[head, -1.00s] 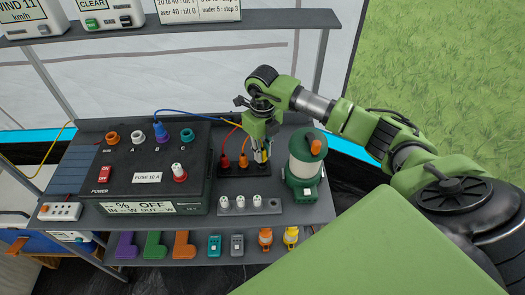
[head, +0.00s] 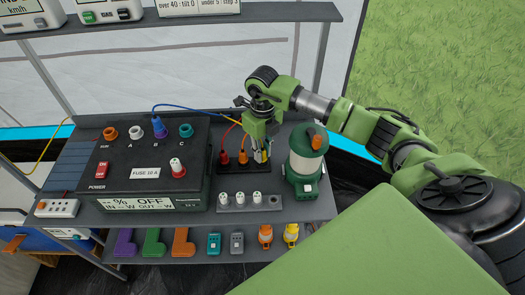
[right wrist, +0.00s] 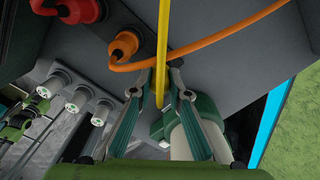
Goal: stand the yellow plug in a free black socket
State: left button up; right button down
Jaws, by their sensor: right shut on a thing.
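My right gripper (head: 262,157) points down at the right end of the black socket strip (head: 232,168), beside the orange plug. It is shut on the yellow plug, whose body is mostly hidden between the fingers; a yellow length (right wrist: 160,60) runs down between them in the right wrist view. I cannot tell whether the plug touches a socket. A red plug (head: 226,157) and an orange plug (head: 243,157) stand in the strip with their cables. They also show in the right wrist view, red (right wrist: 75,12) and orange (right wrist: 124,43). My left gripper is not in view.
A green and white lantern (head: 305,160) stands close to the right of the gripper. A grey rail (head: 232,208) with several white-topped pieces lies in front. The black power box (head: 150,185) with coloured sockets fills the left. Tools and lamps hang along the lower shelf.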

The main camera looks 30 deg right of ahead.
jog(key=shift+f, duration=0.15)
jog(key=c, duration=1.8)
grip_release()
jog(key=shift+c, duration=0.2)
